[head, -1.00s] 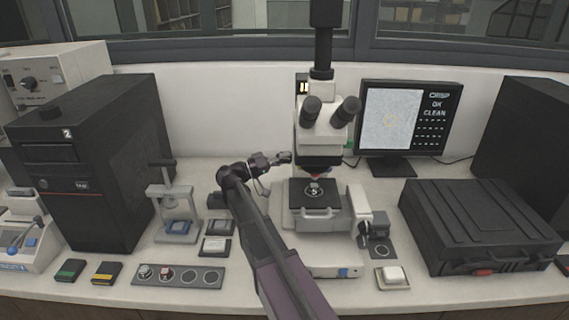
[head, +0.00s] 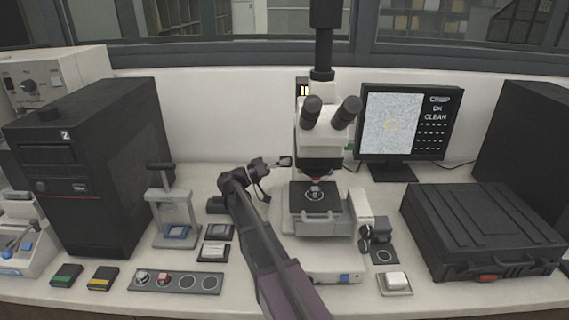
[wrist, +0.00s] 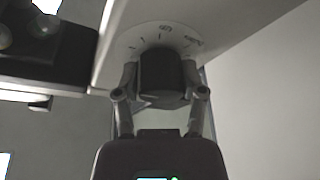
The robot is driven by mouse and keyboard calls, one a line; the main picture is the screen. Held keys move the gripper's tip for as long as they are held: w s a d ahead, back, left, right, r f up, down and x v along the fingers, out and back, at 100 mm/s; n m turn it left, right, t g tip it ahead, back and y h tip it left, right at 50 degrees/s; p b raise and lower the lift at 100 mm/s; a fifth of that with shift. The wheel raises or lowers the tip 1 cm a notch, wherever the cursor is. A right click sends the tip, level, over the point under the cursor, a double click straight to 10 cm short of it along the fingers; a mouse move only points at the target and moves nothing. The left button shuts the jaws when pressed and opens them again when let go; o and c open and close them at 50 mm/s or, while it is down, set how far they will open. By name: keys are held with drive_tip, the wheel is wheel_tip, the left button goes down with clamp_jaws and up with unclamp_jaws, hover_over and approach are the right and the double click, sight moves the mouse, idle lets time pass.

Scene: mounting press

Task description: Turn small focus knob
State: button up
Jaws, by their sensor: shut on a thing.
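The white microscope (head: 318,135) stands in the middle of the bench in the head view. My gripper (head: 285,161) is at its left side. In the wrist view, my gripper (wrist: 162,78) is closed with one finger on each side of a dark round knob (wrist: 161,68). The knob sits in front of a pale dial plate (wrist: 137,37) with printed marks, which are too small to read fully. The knob is hidden in the head view. The monitor (head: 407,125) shows a grainy grey picture with a faint yellowish ring and the words "OK CLEAN".
The microscope's black stage (head: 314,197) carries a small round sample, right of my gripper. A black case (head: 478,230) lies to the right. A small press (head: 174,218) and a black cabinet (head: 88,165) stand to the left. A sample tray (head: 178,281) lies in front.

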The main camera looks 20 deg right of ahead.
drive_tip(key=o, duration=1.1)
drive_tip(key=shift+o, duration=0.2)
drive_tip(key=shift+r+n+t, duration=0.1)
drive_tip(key=shift+n+t, duration=0.2)
drive_tip(key=shift+n, duration=0.3)
